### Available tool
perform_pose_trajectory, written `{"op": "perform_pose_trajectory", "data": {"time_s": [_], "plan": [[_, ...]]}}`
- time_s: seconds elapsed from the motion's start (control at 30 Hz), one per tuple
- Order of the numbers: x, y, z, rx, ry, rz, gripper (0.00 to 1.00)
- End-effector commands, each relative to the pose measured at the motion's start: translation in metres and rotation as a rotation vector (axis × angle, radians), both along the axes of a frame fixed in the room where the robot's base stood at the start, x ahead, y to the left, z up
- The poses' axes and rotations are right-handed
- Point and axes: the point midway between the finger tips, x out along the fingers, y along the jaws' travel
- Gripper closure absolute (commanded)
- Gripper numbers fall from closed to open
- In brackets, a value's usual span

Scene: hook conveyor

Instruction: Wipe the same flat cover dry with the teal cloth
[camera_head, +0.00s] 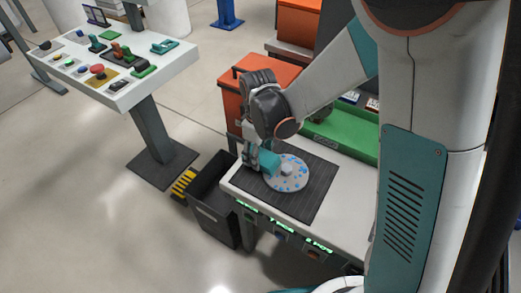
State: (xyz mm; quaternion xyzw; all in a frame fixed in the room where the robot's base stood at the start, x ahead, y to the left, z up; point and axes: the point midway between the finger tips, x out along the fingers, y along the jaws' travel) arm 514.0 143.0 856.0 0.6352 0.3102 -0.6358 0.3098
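The flat cover (290,181) is a pale round disc with a raised hub in its middle. Several blue spots dot its face. It lies flat on a dark ribbed mat (311,203) on the white workbench. The teal cloth (267,161) is bunched at my gripper (257,163), over the cover's upper left edge. My gripper appears shut on the cloth, with the fingers partly hidden by it. Whether the cloth touches the cover is hard to tell.
A dark open bin (213,200) stands on the floor left of the bench. A green tray (345,137) and orange boxes (299,22) are behind. A control console (115,64) stands at the upper left. The mat's front part is clear.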

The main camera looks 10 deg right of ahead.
Motion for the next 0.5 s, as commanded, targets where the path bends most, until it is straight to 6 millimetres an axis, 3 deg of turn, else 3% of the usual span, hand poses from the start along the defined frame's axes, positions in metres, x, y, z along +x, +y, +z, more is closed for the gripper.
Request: {"op": "perform_pose_trajectory", "data": {"time_s": [0.27,0.5], "plan": [[-0.0118,0.0087,-0.0023,0.001,0.001,0.001,0.65],[-0.0057,0.0042,-0.0018,0.001,0.001,0.000,0.65]]}}
